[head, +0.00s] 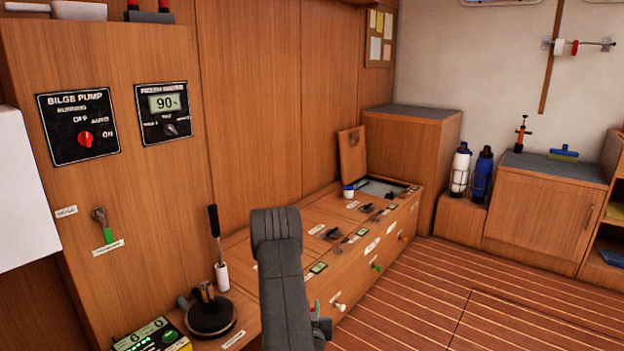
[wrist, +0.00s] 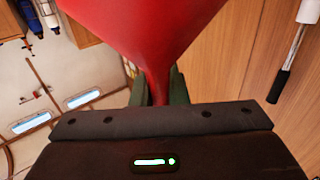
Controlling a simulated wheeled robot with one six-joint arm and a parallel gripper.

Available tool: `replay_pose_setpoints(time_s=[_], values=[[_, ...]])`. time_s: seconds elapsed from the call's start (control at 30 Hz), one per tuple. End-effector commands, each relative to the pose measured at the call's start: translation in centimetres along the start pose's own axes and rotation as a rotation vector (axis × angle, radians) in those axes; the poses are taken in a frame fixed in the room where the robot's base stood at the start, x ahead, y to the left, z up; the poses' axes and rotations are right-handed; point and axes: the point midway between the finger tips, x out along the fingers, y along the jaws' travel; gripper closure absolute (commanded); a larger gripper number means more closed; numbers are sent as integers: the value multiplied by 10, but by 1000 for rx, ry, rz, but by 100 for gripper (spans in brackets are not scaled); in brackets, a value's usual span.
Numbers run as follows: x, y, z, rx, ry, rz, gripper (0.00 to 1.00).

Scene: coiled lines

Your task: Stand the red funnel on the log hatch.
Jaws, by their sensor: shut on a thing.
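The red funnel (wrist: 150,35) fills the top middle of the wrist view, its wide cone toward the top edge and its narrow part lower down. My gripper (wrist: 158,88) is shut on that narrow part, with a dark finger on each side. The funnel's rim is cut off by the frame. In the head view my arm rises in front of the low bench, and neither funnel nor gripper can be made out there. The bench top (head: 310,222) has several labelled hatches. Their labels are too small to read, so I cannot tell which is the log hatch.
A hatch lid (head: 352,153) stands open at the bench's far end, with a small white-and-blue jar (head: 348,191) beside the opening. A black-handled lever (head: 218,250) and a dark round fitting (head: 210,315) stand at the near end. The plank floor (head: 430,290) is clear.

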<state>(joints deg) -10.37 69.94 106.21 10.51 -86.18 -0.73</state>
Motion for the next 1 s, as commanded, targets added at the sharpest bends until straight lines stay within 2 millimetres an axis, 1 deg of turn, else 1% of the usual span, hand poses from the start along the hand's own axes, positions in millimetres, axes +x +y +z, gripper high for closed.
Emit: replay_pose_setpoints(time_s=[0.03, 0.1, 1.0], values=[[-1, 0, -22, 0, 1, -1, 100], [-3, 0, -38, 0, 1, -1, 100], [-30, -1, -236, 1, 0, -2, 100]])
